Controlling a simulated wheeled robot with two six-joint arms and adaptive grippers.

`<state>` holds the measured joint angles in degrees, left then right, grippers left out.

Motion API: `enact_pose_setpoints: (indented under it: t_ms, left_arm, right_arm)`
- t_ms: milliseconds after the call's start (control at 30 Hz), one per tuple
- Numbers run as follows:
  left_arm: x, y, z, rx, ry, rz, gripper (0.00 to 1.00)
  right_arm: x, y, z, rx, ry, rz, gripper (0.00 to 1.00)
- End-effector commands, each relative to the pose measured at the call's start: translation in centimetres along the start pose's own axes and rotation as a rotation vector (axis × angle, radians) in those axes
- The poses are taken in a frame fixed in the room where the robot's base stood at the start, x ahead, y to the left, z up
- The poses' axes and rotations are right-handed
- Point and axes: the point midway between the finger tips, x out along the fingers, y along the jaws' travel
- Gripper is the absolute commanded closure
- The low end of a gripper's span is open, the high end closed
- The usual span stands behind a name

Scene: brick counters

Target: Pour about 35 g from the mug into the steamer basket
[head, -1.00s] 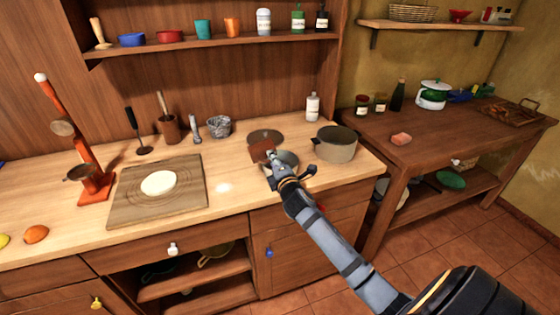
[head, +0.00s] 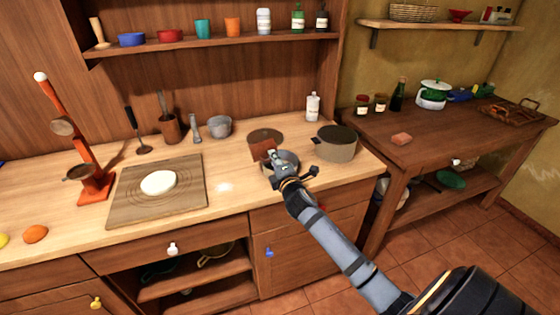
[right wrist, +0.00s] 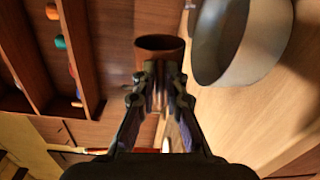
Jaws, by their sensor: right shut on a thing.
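My right gripper (head: 273,158) is shut on a reddish-brown mug (head: 262,147) above the light counter. In the right wrist view, the fingers (right wrist: 160,76) close around the mug (right wrist: 160,48), whose dark rim shows; its contents cannot be made out. My left gripper is not in view.
A grey pot (head: 337,148) stands close on the right. A dark-topped round vessel (head: 265,134) is just behind the mug. A board (head: 125,205) with a white round piece lies left. Clear counter lies between the board and gripper.

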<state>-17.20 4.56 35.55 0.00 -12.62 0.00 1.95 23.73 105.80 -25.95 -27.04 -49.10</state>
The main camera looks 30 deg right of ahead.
Motion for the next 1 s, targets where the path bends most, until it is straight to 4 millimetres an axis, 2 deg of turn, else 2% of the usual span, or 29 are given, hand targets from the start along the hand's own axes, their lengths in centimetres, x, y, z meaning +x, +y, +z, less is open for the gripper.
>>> enact_pose_setpoints:
  t_ms: [1000]
  left_arm:
    - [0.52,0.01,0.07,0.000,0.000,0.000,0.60]
  right_arm:
    - [0.02,-0.50,0.14,0.068,0.002,0.006,1.00]
